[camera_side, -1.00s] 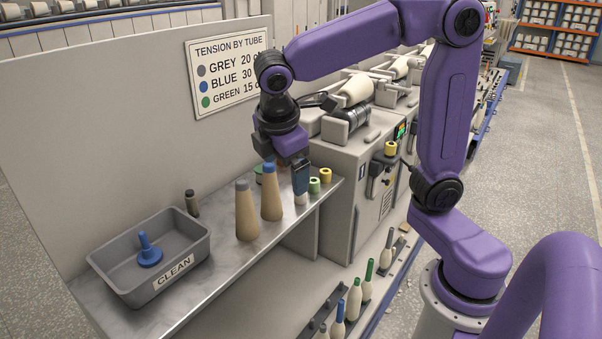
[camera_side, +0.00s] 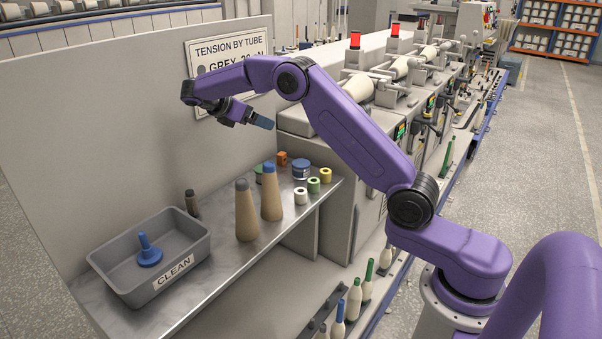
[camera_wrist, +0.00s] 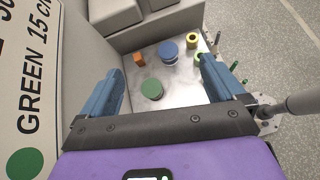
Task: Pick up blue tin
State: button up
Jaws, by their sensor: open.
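The blue tin (camera_side: 301,170) stands upright on the metal shelf, at its far end in the side view. In the wrist view the blue tin (camera_wrist: 168,50) shows its round lid, a little beyond and right of a green-lidded tin (camera_wrist: 152,88). My gripper (camera_side: 264,122) is raised above the shelf near the sign board, up and left of the blue tin in the side view. In the wrist view my gripper (camera_wrist: 161,68) has its two blue fingers wide apart with nothing held between them. The tins appear below, in the gap between the fingers.
An orange block (camera_side: 282,158) and small white (camera_side: 301,196), green (camera_side: 313,186) and yellow (camera_side: 325,175) spools stand near the blue tin. Two tall cones (camera_side: 246,214) stand in front. A grey CLEAN tray (camera_side: 120,288) holds a blue part. The panel (camera_side: 100,120) walls the back.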

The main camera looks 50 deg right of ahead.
jog(key=d+g, duration=0.1)
jog(key=d, duration=0.2)
send_near(299, 164)
jog(key=shift+h, duration=0.3)
jog(key=x, duration=1.1)
jog(key=shift+d+f, duration=0.1)
jog(key=shift+f, duration=0.2)
jog(key=c, duration=1.2)
